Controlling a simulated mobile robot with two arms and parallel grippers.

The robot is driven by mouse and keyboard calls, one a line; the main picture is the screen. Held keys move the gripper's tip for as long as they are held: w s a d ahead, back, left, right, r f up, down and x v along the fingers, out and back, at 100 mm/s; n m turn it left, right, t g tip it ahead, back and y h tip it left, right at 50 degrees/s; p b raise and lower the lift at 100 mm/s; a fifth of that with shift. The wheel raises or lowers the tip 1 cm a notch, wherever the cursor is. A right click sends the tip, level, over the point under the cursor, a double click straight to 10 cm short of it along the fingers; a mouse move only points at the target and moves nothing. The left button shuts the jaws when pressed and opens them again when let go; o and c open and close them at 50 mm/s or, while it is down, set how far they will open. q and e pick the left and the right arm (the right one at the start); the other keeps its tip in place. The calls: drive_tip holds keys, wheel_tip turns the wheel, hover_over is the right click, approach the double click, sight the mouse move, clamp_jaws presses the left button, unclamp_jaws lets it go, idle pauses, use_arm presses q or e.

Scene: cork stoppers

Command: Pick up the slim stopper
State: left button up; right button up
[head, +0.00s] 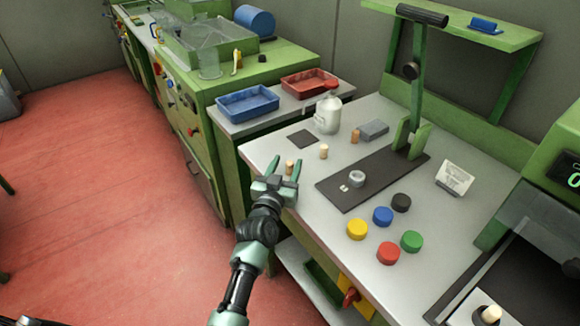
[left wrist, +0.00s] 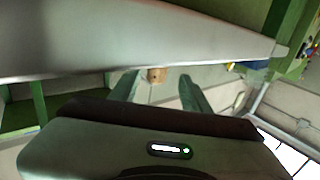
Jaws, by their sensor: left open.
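Several small cork stoppers stand upright on the grey workbench (head: 300,132). One tan stopper (head: 289,167) is near the left front edge, a paler one (head: 323,151) is just right of it, and a narrow brown one (head: 355,135) is farther back. I cannot tell surely which is the slim one. My left gripper (head: 287,161) is open, with its fingers on either side of the tan stopper in the head view. The left wrist view shows a stopper (left wrist: 156,75) between the open fingertips (left wrist: 158,73), not clasped. My right gripper is not in view.
A dark press base (head: 345,195) with an upright lies to the right. Coloured caps, such as the yellow one (head: 357,229), stand in front.

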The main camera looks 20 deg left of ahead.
sight(291, 161)
use_arm(q)
drive_tip(key=w, duration=0.4)
drive_tip(key=shift+d+f, duration=0.15)
drive_tip(key=shift+d, duration=0.05)
drive_tip(key=shift+w, duration=0.25)
clamp_jaws()
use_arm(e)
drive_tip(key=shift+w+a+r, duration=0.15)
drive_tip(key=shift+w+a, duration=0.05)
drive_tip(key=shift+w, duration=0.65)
